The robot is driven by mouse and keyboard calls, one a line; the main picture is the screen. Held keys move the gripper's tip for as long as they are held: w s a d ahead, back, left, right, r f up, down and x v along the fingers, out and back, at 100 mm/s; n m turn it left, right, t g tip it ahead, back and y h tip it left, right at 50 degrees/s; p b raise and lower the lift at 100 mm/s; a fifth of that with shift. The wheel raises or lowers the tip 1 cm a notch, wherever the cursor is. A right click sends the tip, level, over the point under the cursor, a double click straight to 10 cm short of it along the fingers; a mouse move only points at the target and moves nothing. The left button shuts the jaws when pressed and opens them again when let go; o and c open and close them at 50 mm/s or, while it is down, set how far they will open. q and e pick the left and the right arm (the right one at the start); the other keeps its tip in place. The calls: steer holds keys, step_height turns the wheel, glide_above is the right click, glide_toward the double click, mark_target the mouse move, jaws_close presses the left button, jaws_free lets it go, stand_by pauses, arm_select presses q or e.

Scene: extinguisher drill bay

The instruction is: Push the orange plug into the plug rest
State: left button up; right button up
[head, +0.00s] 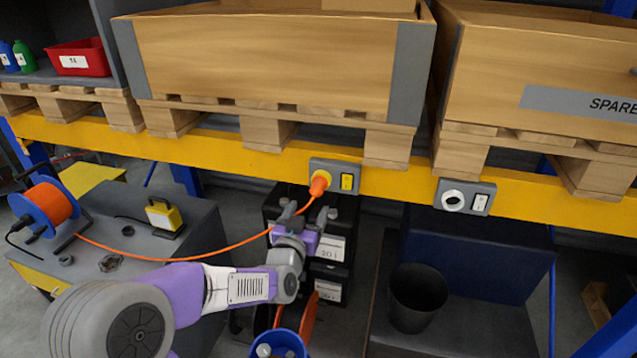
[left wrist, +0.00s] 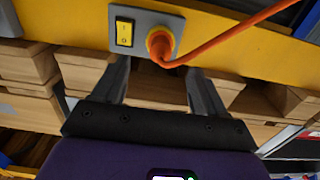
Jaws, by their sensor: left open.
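The orange plug (head: 319,184) sits at the yellow round socket of a grey box (head: 336,164) on the yellow beam; how deep it sits I cannot tell. The box also has a yellow switch (head: 347,181). A second grey box (head: 480,201) to the right has a white ring socket (head: 453,200), empty. No label shows which is the plug rest. My left gripper (head: 310,212) is open and empty, just below the plug. In the left wrist view, the plug (left wrist: 158,44) and its cable lie just beyond the spread fingers (left wrist: 158,66).
An orange cable (head: 185,257) runs from a blue-rimmed reel (head: 48,206) at left to the plug. Wooden crates (head: 260,60) on pallets stand above the yellow beam (head: 237,155). Black boxes (head: 330,285) stand below the plug. A dark bucket (head: 418,296) stands at right.

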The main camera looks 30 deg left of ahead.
mark_target(315, 194)
arm_select(q)
steer(key=shift+a+r, duration=0.1)
steer(key=shift+r, duration=0.1)
steer(key=p+x, duration=0.1)
steer(key=x, duration=0.4)
steer(key=shift+x, duration=1.05)
steer(key=shift+b+x, duration=0.4)
steer(key=shift+x, duration=0.6)
steer(key=shift+b, duration=0.5)
